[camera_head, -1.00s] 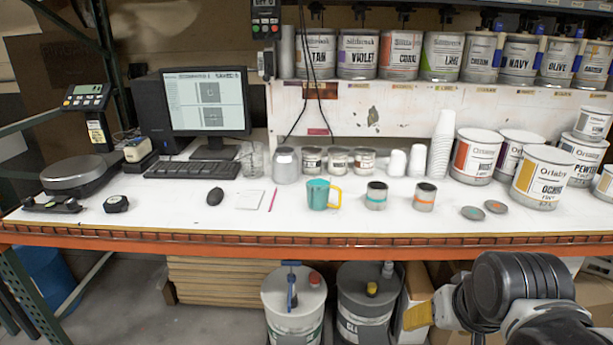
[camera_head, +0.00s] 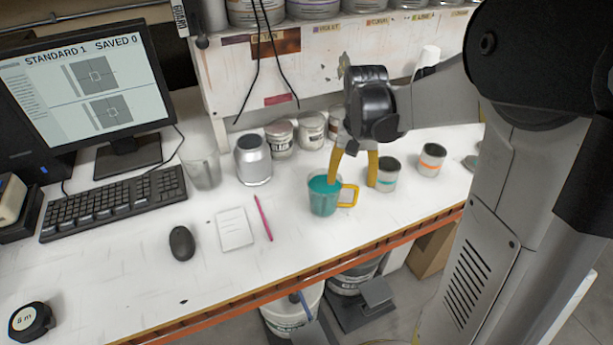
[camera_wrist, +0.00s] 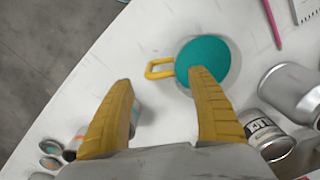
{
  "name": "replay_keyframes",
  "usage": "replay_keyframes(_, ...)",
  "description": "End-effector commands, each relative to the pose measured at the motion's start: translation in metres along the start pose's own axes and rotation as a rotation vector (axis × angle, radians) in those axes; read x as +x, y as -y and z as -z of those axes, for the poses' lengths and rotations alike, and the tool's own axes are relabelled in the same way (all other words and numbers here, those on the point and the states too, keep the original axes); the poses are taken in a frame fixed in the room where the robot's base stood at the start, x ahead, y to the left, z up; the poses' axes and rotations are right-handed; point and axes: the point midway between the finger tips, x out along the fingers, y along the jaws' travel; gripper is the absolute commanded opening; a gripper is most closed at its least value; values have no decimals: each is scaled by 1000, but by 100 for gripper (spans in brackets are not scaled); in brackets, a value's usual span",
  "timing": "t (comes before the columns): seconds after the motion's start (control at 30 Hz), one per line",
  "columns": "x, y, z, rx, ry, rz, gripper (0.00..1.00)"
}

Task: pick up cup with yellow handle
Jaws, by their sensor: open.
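The teal cup with a yellow handle (camera_head: 322,196) stands upright on the white bench. In the wrist view the cup (camera_wrist: 209,60) is just beyond my fingers, its yellow handle (camera_wrist: 159,69) pointing left. My gripper (camera_head: 354,168) is above the bench at the cup's right side, pointing down, with its yellow fingers spread. In the wrist view my gripper (camera_wrist: 160,78) is open and empty. The right finger's tip overlaps the cup's lower edge there; I cannot tell whether it touches. The handle lies ahead of the gap between the fingers.
A small can with a teal stripe (camera_head: 387,175) stands close right of my gripper, and an orange-striped can (camera_head: 431,159) is further right. A silver canister (camera_head: 253,160) and a clear cup (camera_head: 201,169) stand behind left. A pink pencil (camera_head: 264,218) and notepad (camera_head: 234,229) lie left.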

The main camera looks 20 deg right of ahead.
Motion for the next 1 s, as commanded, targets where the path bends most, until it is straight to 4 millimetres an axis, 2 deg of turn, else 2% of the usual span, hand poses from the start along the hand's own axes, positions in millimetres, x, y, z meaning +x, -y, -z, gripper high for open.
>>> replay_keyframes(0.03, 14, 0, 0, 0, 0, 0, 68)
replay_keyframes(0.1, 26, 0, 0, -1, -1, 0, 68)
replay_keyframes(0.43, 53, 2, -2, -2, -2, 0, 68)
replay_keyframes(0.7, 93, 4, -5, -2, -2, 0, 68)
replay_keyframes(0.93, 93, 3, -5, -2, -2, 0, 68)
replay_keyframes(0.97, 93, 3, -5, -2, -2, 0, 63)
replay_keyframes(1.0, 93, 3, -5, -2, -2, 0, 51)
